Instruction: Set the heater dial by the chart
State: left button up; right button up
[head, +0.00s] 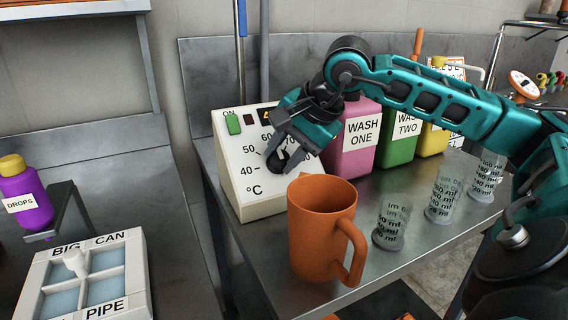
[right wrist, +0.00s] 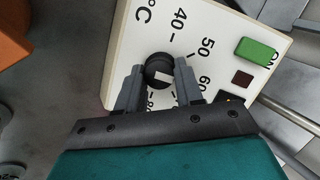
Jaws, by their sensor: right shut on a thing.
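The heater box (head: 240,190) is a white unit with a sloped face, marked °C with numbers including 40, 50 and 60. Its black round dial (right wrist: 158,68) sits amid the scale and shows a pale mark. My right gripper (head: 280,160) is shut on the dial, one finger on each side, as the right wrist view also shows (right wrist: 158,82). The fingers hide part of the dial and some numbers, and I cannot tell exactly where the mark points. A sheet with orange print (head: 457,68), perhaps the chart, is mostly hidden behind the jugs. My left gripper is out of view.
An orange jug (head: 318,230) stands just before the heater box. Clear measuring cylinders (head: 390,222) stand to its right. Pink (head: 350,160), green and yellow wash containers stand behind my right arm. A purple drops bottle (head: 24,200) and a white divided tray (head: 130,262) are at left.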

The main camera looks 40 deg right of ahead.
jog(key=shift+m, duration=0.3)
jog(key=o, duration=1)
jog(key=shift+o, duration=0.2)
jog(key=v, duration=1.3)
jog(key=shift+s+f, duration=0.15)
jog(key=shift+f, duration=0.05)
